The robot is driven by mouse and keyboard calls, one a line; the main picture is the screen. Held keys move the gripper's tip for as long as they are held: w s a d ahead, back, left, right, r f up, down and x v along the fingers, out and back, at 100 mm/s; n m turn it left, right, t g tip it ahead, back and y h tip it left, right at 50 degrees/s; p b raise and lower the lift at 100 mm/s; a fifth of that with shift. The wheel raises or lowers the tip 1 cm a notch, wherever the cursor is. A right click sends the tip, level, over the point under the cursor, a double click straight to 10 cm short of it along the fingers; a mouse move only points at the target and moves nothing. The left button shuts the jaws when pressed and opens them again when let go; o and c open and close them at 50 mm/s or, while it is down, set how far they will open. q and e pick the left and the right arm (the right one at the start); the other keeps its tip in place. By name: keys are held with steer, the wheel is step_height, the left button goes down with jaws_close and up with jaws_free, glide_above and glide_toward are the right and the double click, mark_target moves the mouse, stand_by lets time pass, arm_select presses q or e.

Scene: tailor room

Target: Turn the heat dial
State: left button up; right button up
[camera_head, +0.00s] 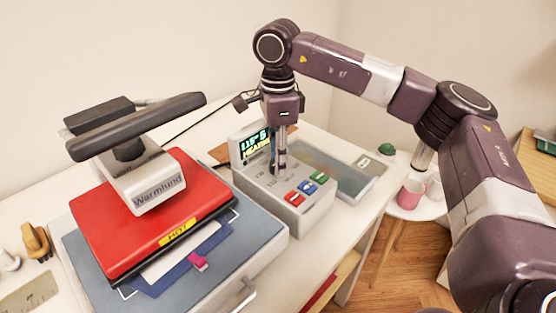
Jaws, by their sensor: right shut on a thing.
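A grey control box (248,182) stands on the white table to the right of the heat press. Its display (256,144) shows lit figures, seemingly starting with 115, above a smaller line of text. Red, blue and green buttons sit along its front right, with the blue button (305,187) in the middle. My right gripper (279,166) points straight down at the top face of the box, shut on the heat dial. The dial itself is mostly hidden by the fingers. My left gripper is not in view.
The heat press has a red plate (95,218) marked HOT, a black handle (140,124) and a blue-grey base (265,233). A pink mug (411,193) stands on a small round white table at right.

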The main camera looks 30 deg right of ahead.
steer(key=m, duration=0.5)
steer(key=shift+r, duration=0.1)
stand_by(0.4)
steer(key=o, duration=1.2)
steer(key=shift+c, duration=0.2)
step_height(320, 180, up, 12)
